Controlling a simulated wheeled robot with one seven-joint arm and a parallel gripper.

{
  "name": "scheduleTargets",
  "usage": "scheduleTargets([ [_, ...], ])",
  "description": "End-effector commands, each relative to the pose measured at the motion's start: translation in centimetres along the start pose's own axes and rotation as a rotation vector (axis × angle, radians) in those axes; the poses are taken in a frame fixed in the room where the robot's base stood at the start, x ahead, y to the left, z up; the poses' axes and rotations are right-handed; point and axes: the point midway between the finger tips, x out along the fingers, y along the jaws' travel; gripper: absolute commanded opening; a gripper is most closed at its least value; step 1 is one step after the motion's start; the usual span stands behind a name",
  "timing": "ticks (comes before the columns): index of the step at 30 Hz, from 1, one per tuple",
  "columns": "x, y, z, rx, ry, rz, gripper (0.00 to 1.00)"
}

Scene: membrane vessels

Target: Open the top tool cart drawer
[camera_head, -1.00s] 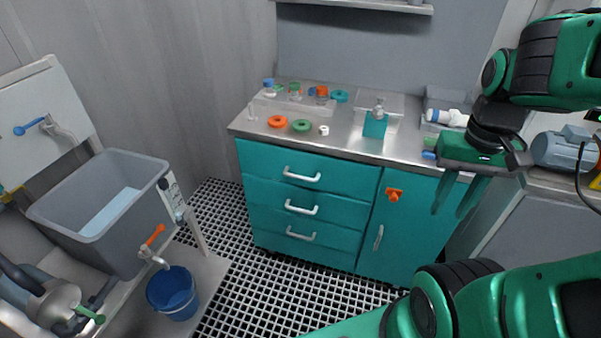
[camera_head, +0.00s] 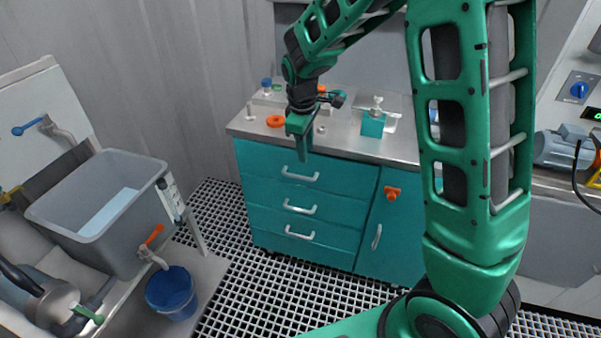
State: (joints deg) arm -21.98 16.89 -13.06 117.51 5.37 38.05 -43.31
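The teal tool cart (camera_head: 340,261) stands against the back wall with a steel top. Its top drawer (camera_head: 255,164) is shut and has a white bar handle (camera_head: 300,175). Two more shut drawers with white handles lie below it. My gripper (camera_head: 302,153) hangs with its fingers pointing down, in front of the cart's top edge and just above the top drawer's handle in the picture. It looks apart from the handle. The fingers overlap edge-on, so the gap between them is hidden.
An orange ring (camera_head: 275,121) and a teal dispenser (camera_head: 373,123) are on the cart top. A cupboard door with an orange latch (camera_head: 391,192) is right of the drawers. A grey tank (camera_head: 100,205) and blue bucket (camera_head: 172,293) stand left. The grated floor before the cart is clear.

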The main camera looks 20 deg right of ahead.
Motion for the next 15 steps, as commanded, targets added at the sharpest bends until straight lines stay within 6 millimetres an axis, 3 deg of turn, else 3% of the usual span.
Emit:
scheduleTargets([
  [1, 0.5, -0.2, -1.1, -0.035, 0.003, 0.005, 0.29],
  [5, 1.3, -0.4, -2.3, -0.078, 0.006, 0.01, 0.29],
  [10, 2.9, -0.3, -2.4, -0.082, 0.005, 0.01, 0.29],
  [15, 5.8, -0.2, -2.3, -0.079, 0.004, 0.009, 0.29],
])
